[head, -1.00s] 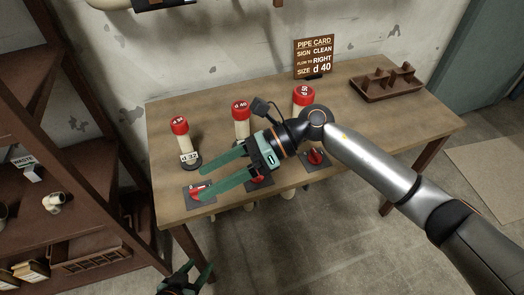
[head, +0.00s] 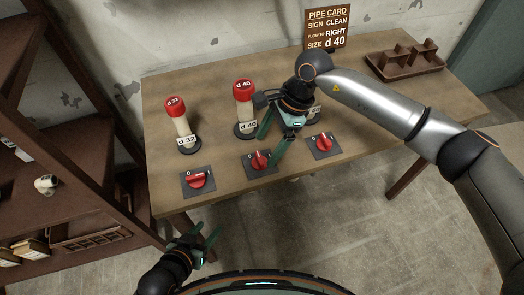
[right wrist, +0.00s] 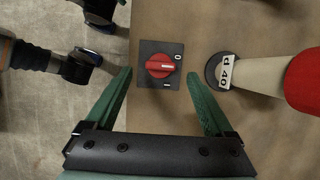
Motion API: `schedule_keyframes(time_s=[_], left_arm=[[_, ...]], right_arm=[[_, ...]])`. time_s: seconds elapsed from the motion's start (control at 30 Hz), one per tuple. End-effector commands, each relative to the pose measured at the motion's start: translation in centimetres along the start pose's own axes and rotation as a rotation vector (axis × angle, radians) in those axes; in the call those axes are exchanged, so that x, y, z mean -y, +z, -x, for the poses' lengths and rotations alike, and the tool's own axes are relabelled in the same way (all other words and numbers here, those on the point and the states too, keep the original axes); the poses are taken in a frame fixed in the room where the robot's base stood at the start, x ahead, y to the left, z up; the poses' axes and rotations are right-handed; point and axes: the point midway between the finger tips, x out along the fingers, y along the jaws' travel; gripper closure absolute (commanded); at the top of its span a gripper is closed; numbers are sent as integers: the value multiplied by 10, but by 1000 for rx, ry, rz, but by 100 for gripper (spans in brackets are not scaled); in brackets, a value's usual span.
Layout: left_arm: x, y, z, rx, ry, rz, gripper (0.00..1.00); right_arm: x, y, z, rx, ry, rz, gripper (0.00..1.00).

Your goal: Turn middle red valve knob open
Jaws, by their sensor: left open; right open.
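The middle red valve knob (head: 260,160) sits on a dark square plate near the table's front edge, in front of the middle d 40 pipe (head: 244,100). In the right wrist view the knob (right wrist: 158,67) lies between my fingers, its white line pointing toward the d 40 pipe foot; the plate (right wrist: 149,47) carries a 0 and a 1. My right gripper (head: 271,146) is open, pointing down just behind and right of the knob, its fingers apart from it. My left gripper (head: 205,238) is open and empty, low in front of the table.
Red knobs stand left (head: 197,181) and right (head: 323,141) of the middle one. A d 32 pipe (head: 181,125) stands left. A pipe card (head: 327,28) and a brown rack (head: 405,62) are at the back. Brown shelves (head: 62,150) stand left. The table's right front is clear.

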Motion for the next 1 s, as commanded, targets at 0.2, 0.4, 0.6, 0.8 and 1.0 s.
schedule_keyframes(time_s=[0.2,0.4,0.6,0.8,1.0], left_arm=[[1,0,0,-1,-2,0,50],[2,0,0,0,-3,0,50],[2,1,0,2,-3,0,50],[2,1,0,3,-3,0,50],[2,2,0,4,-3,0,50]], right_arm=[[0,1,-31,2,1,-2,12],[0,0,-40,1,-1,-1,12],[0,0,-40,1,-1,-1,12],[0,0,-40,2,-1,-1,33],[0,0,-40,2,-1,-1,55]])
